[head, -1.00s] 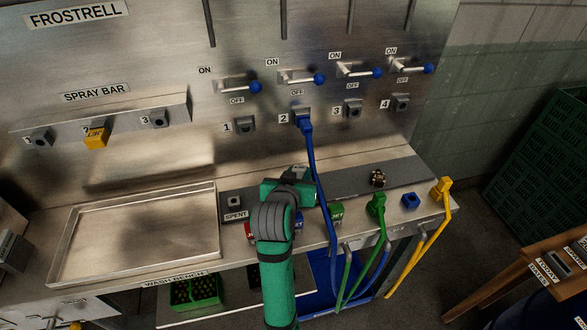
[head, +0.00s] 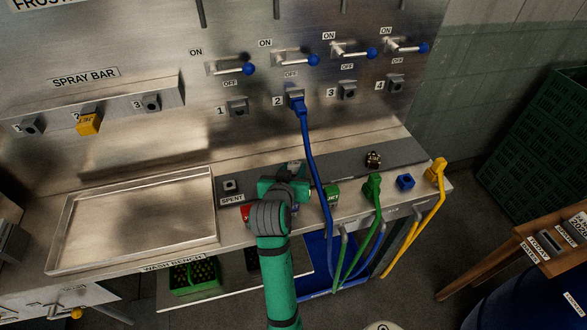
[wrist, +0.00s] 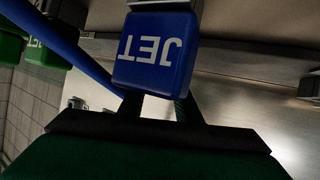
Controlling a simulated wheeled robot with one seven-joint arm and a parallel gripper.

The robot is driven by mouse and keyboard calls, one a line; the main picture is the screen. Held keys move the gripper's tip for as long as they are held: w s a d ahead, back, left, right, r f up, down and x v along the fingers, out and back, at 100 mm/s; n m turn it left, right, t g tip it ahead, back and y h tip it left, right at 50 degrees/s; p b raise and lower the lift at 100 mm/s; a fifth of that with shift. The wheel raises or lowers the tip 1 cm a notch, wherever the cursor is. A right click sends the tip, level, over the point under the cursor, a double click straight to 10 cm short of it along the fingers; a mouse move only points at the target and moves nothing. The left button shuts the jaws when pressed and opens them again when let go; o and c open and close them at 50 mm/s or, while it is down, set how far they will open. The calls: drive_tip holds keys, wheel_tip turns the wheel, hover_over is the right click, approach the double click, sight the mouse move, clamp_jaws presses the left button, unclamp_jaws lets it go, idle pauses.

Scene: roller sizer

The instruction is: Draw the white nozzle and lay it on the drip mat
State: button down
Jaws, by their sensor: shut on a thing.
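My gripper (wrist: 160,108) is shut on a blue block marked JET (wrist: 155,52), which fills the top middle of the wrist view with its lettering upside down. In the head view my gripper (head: 288,183) is over the wash bench, right of the SPENT socket, and hides most of what is around it. No white nozzle can be made out in either view. A dark grey strip (head: 335,166) runs along the back of the bench; I cannot tell if it is the drip mat.
A blue hose (head: 313,160) hangs from outlet 2 close to my gripper. A green nozzle (head: 372,187), a blue socket (head: 405,182) and a yellow nozzle (head: 436,170) stand to the right. An empty metal tray (head: 140,215) lies left. A small brass fitting (head: 373,160) sits behind.

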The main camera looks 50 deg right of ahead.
drive_tip(key=c, duration=1.2)
unclamp_jaws()
drive_tip(key=v, duration=1)
drive_tip(key=shift+s+a+r, duration=0.15)
drive_tip(key=shift+a, duration=0.2)
